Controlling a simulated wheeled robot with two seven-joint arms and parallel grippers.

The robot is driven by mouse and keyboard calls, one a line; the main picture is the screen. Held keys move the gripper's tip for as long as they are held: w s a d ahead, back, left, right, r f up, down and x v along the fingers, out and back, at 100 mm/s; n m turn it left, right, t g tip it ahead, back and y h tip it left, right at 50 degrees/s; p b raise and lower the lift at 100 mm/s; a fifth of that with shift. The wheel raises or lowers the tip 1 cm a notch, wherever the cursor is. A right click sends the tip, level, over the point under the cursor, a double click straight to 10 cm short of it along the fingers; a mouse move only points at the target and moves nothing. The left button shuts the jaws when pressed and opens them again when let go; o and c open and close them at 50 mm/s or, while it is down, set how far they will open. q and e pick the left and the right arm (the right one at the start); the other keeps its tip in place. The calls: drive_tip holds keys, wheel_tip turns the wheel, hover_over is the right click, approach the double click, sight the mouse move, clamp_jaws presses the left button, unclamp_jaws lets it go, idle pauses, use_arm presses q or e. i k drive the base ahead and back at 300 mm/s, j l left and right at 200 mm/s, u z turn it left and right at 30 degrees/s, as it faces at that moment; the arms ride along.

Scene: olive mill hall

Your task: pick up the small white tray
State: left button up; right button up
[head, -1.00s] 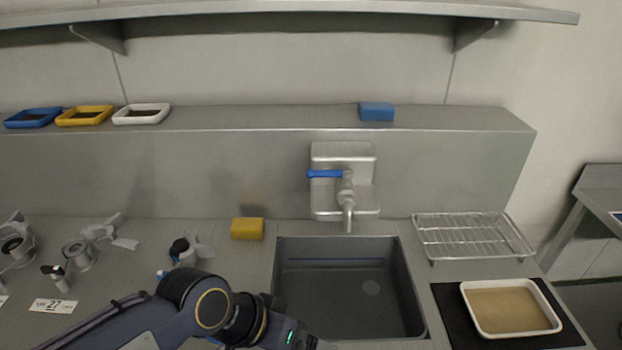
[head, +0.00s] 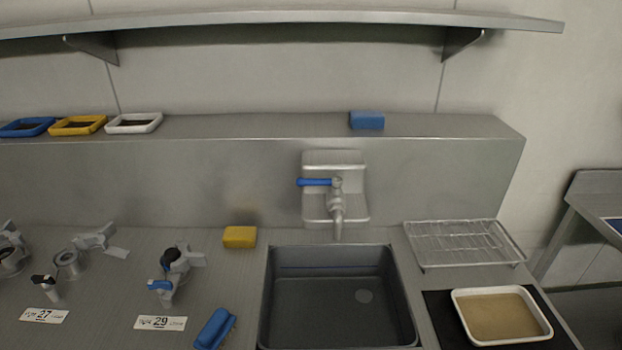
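A small white tray (head: 134,123) with something dark inside sits on the raised ledge at the left, right of a yellow tray (head: 78,125) and a blue tray (head: 27,127) of similar shape. A larger white tray (head: 545,330) with a flat tan content lies on a black mat (head: 442,325) at the lower right. Neither of my grippers is in view, so what they hold cannot be seen.
A dark sink (head: 340,310) with a blue-handled tap (head: 336,205) is in the middle. A wire rack (head: 462,243) stands right of it. A yellow sponge (head: 239,237), several metal fittings (head: 176,262) and a blue object (head: 215,328) lie left. A blue block (head: 367,120) sits on the ledge.

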sight(507, 314)
drive_tip(key=l, duration=0.75)
drive_tip(key=l+u, duration=0.15)
drive_tip(key=l, duration=1.3)
drive_tip(key=k+l+u, duration=0.15)
drive_tip(key=l, duration=1.3)
drive_tip(key=u, duration=0.05)
